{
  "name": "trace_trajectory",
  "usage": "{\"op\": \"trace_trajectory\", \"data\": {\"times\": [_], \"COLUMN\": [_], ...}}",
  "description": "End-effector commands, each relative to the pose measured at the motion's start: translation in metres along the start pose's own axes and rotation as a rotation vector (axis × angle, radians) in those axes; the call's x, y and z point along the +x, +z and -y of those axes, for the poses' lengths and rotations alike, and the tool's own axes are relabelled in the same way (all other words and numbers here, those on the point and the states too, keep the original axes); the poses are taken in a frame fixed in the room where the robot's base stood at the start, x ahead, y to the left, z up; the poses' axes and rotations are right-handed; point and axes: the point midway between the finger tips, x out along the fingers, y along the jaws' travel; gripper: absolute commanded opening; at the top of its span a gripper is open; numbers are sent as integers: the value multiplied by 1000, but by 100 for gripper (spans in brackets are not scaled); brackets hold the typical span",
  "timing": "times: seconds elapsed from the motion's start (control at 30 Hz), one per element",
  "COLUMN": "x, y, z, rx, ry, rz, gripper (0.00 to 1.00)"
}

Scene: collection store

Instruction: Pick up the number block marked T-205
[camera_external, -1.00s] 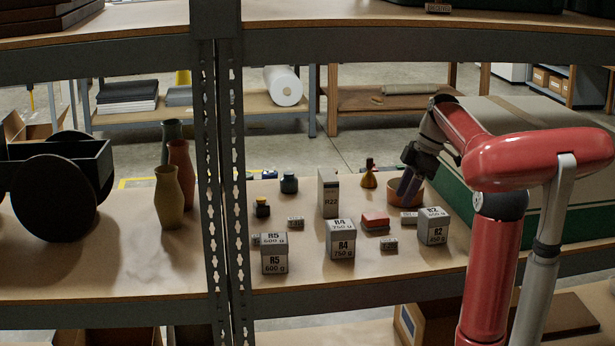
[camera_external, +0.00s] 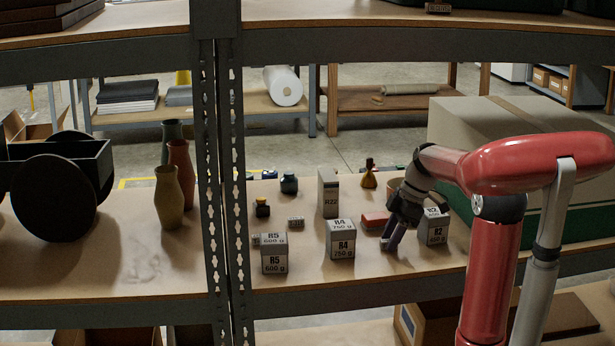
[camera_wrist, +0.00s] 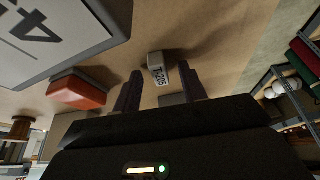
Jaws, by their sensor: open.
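The small grey number block (camera_wrist: 155,62) shows in the wrist view, with a dark-on-white label (camera_wrist: 160,75) that appears to read T-205, seen rotated. It lies on the wooden shelf just ahead of my fingertips, roughly between their lines. My gripper (camera_wrist: 160,86) is open and empty, with one dark finger to each side. In the external view my gripper (camera_external: 388,244) is low over the shelf, between the R4 and R2 blocks, and hides the number block there.
The R4 block (camera_external: 341,240) stands left of my gripper and the R2 block (camera_external: 436,228) right. A red-topped box (camera_external: 374,220) is close behind. The R5 block (camera_external: 274,254), the tall R22 box (camera_external: 328,194) and another small block (camera_external: 296,223) stand further left. The shelf's front strip is clear.

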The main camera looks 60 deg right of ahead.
Motion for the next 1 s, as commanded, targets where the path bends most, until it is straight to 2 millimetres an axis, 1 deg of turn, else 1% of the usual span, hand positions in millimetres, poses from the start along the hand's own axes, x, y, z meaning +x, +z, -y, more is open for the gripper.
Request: {"op": "trace_trajectory", "data": {"times": [0.17,0.5,0.83,1.0], "x": [0,0,-2,-15], "y": [0,0,-1,-6], "z": [0,0,0,-1], "rx": [0,0,0,-2], "ry": [0,-1,0,2], "rz": [0,0,-1,-1], "gripper": [42,0,0,0]}}
